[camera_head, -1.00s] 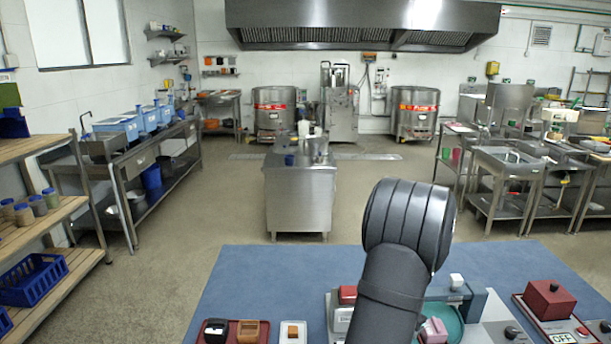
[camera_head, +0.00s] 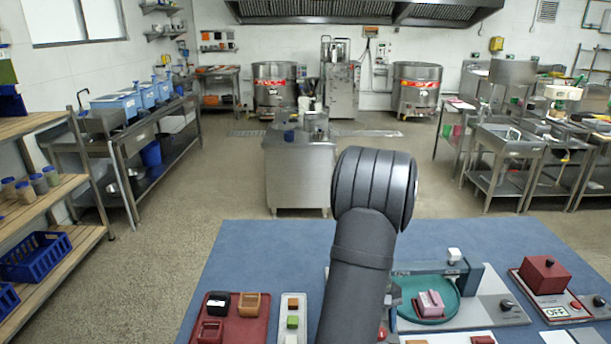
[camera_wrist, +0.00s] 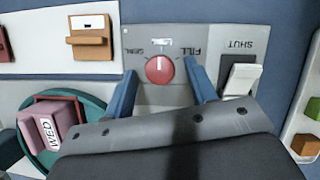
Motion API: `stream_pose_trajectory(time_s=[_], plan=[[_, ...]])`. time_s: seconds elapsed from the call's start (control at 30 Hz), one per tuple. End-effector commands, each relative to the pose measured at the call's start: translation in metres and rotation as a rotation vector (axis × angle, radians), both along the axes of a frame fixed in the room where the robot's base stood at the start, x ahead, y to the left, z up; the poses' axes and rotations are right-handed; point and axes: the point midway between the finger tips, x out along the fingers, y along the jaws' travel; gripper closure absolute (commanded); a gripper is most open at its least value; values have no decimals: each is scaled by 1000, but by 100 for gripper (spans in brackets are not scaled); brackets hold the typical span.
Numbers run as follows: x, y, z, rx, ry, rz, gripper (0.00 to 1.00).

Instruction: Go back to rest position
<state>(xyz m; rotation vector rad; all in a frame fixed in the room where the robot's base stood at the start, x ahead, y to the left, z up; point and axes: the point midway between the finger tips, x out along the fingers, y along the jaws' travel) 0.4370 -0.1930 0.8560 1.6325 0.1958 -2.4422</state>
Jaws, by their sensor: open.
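My gripper (camera_wrist: 161,68) shows in the wrist view with its two blue fingers apart. A red round knob (camera_wrist: 160,70) on a grey panel marked "FILL" shows between the fingers. Nothing is held between them, and I cannot tell whether they touch the knob. In the head view my dark arm rises from the bottom edge and bends at the top, and it hides the gripper.
A white switch (camera_wrist: 240,77) marked "SHUT" is right of the fingers. A teal round dish (camera_head: 449,301) holds a pink block (camera_head: 431,303). A red tray (camera_head: 259,328) with small blocks and a red box (camera_head: 545,274) stand on the blue table (camera_head: 262,258).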

Motion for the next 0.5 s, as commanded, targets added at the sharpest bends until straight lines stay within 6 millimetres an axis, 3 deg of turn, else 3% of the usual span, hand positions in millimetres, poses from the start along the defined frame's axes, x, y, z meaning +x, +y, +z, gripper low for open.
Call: stream_pose_trajectory(time_s=[0.2,0.5], plan=[[8,2,19,0,-1,27,48],[10,3,24,0,0,25,48]])
